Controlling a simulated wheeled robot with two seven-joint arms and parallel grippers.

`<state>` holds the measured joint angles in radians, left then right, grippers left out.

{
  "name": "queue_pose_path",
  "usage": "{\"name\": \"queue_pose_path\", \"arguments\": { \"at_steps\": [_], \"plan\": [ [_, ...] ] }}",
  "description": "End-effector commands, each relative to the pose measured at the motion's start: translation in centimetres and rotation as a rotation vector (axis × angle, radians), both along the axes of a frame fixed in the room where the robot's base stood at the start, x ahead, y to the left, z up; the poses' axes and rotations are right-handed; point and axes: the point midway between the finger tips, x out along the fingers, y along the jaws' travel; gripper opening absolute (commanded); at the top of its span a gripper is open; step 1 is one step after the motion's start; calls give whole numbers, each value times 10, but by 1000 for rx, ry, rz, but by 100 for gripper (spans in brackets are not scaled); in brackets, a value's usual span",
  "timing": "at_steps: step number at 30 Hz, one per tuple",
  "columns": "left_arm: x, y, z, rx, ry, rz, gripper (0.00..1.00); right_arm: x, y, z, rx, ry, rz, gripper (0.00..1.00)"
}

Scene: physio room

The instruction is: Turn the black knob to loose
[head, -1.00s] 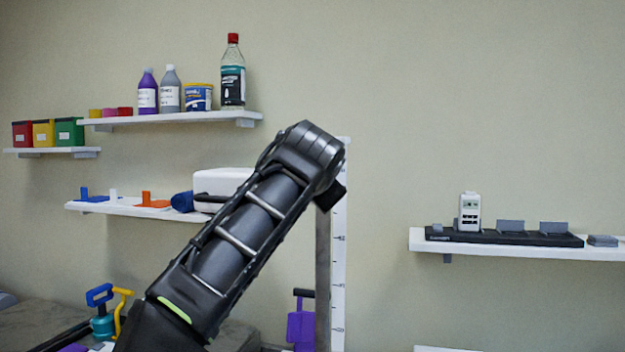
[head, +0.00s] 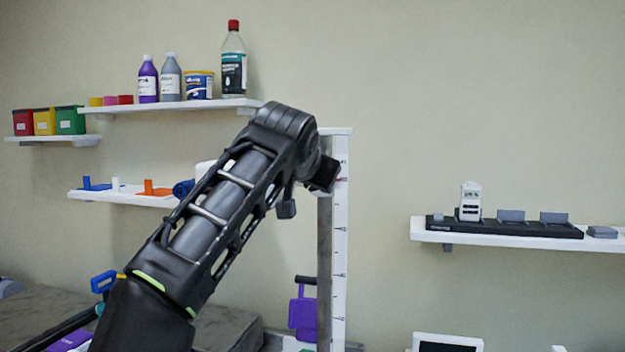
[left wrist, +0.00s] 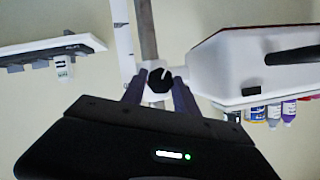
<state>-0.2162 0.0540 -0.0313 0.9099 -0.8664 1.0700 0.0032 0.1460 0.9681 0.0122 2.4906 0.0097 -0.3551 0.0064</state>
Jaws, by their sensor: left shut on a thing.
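The black knob (left wrist: 158,83) shows in the left wrist view, with a white pointer line leaning up and to the right. It sits on a white bracket at the grey post (left wrist: 147,30), beside a white ruler strip (left wrist: 122,42). My left gripper (left wrist: 159,88) has one finger on each side of the knob and is shut on it. In the head view the post (head: 323,260) and ruler (head: 340,240) stand right of my left arm; the arm hides the knob and fingertips there. My right gripper is in neither view.
A white case with a black handle (left wrist: 255,60) is close beside the knob in the wrist view. Shelves with bottles (head: 232,70) and boxes hang at left. A right shelf (head: 430,236) holds a black dock with a white device (head: 470,200). Wall between is clear.

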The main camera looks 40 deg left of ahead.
Motion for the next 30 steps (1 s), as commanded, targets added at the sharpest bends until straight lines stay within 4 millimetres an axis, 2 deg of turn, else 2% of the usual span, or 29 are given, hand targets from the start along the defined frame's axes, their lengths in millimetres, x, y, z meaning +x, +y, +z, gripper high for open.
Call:
{"name": "queue_pose_path", "arguments": {
  "at_steps": [3, 4, 11, 22, 30],
  "plan": [
    [0, 1, 1, 2, -2, 1, 0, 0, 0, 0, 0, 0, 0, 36],
    [0, 0, 1, 2, -2, 1, 38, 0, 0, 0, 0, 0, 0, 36],
    [0, 0, 1, 2, -1, 0, 57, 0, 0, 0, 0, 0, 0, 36],
    [-4, -3, 2, 2, -1, -1, 57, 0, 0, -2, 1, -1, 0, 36],
    [-36, -19, 15, 2, -3, -3, 57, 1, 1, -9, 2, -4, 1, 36]
  ]
}}
